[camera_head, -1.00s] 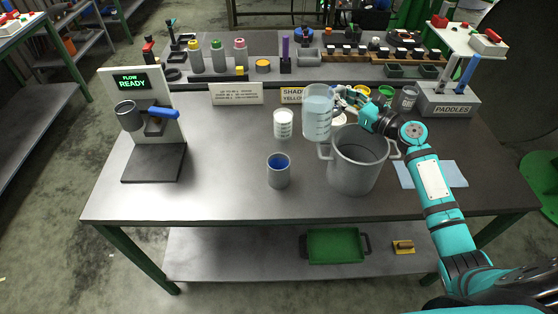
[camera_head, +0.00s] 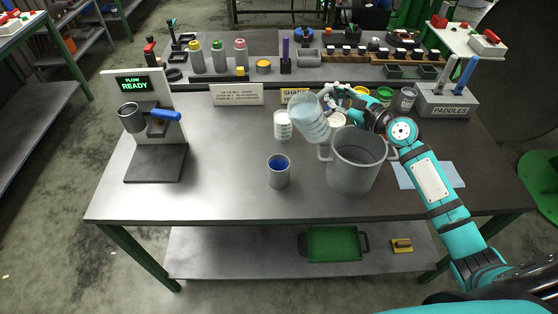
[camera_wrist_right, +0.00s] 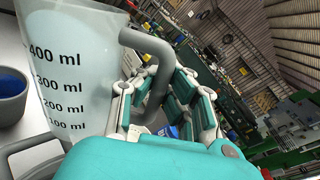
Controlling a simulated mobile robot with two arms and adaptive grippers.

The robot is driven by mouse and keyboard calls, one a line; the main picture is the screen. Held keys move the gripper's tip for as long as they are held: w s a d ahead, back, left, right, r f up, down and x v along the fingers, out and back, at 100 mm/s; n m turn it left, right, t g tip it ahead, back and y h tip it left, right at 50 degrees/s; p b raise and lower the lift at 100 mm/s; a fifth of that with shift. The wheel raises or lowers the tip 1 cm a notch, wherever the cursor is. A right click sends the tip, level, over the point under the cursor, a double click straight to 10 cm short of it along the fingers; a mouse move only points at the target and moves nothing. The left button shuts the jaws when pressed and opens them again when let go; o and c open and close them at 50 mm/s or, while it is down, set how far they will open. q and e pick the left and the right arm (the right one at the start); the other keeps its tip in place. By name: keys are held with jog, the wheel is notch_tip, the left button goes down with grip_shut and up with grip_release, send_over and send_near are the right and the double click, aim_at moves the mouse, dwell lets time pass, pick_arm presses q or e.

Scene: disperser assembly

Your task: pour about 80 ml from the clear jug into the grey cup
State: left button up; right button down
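The clear jug (camera_head: 309,120) is held above the table, its top tipped left, with pale liquid inside. In the right wrist view the jug (camera_wrist_right: 75,75) shows ml marks and a grey handle. My right gripper (camera_head: 340,92) is closed around that handle; its fingers also show in the right wrist view (camera_wrist_right: 160,105). The grey cup (camera_head: 278,173), with a blue inside, stands upright on the table, below and left of the jug. It also shows at the left of the right wrist view (camera_wrist_right: 10,105). No stream of liquid is visible. My left gripper is out of view.
A large grey pot (camera_head: 354,172) with two handles stands right of the cup. A small white measuring beaker (camera_head: 283,127) stands behind the cup. A flow stand (camera_head: 150,125) reading READY is at the left. The table front left of the cup is clear.

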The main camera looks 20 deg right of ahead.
jog(key=shift+r, duration=0.15)
jog(key=shift+s+a+r, duration=0.1)
jog(key=shift+a+r, duration=0.05)
jog(key=shift+a, duration=0.1)
jog(key=shift+n, duration=0.3)
jog(key=shift+a+r+p, duration=0.1)
jog(key=shift+a+p, duration=0.15)
jog(key=shift+p, duration=0.1)
jog(key=shift+d, duration=0.15)
